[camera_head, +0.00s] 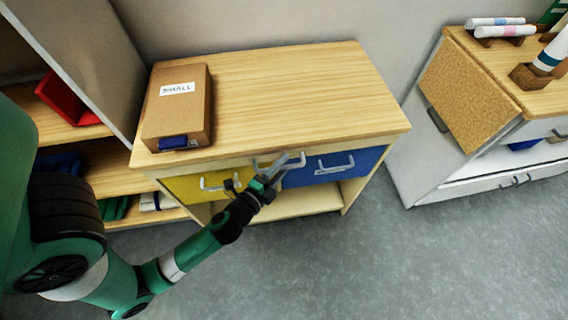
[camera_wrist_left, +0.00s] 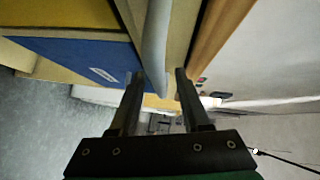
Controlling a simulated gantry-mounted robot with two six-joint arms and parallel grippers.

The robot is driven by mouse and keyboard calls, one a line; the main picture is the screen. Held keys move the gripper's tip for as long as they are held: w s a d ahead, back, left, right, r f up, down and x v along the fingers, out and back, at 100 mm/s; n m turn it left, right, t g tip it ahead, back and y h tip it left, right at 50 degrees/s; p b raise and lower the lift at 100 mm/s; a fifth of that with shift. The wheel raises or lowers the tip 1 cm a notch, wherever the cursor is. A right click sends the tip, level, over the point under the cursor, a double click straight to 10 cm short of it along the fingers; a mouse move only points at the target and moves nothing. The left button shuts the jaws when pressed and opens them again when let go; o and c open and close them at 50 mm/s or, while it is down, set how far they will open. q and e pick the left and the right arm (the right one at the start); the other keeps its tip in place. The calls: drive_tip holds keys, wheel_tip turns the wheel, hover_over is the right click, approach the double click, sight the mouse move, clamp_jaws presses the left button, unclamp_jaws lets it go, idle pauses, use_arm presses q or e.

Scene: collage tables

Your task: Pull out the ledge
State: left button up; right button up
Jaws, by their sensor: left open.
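The ledge (camera_head: 225,164) is a pale wooden strip just under the cabinet's top, above the drawers, and looks pushed in. Its grey bar handle (camera_head: 265,163) is partly behind my left gripper (camera_head: 278,172) in the head view. In the left wrist view, the handle (camera_wrist_left: 156,45) runs down toward the gap between the fingertips of my left gripper (camera_wrist_left: 159,80). The fingers are open, one on each side of the handle's line; I cannot tell if they touch it. My right gripper is not in view.
Below the ledge are a yellow drawer (camera_head: 180,189) and a blue drawer (camera_head: 338,167), both with handles. A cardboard box (camera_head: 182,115) labelled "SMALL" sits on the cabinet top (camera_head: 290,90). Shelves stand at left, another cabinet (camera_head: 465,95) at right. Grey floor (camera_head: 340,260) in front is clear.

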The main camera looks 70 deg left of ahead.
use_arm(q)
clamp_jaws()
idle(1.3)
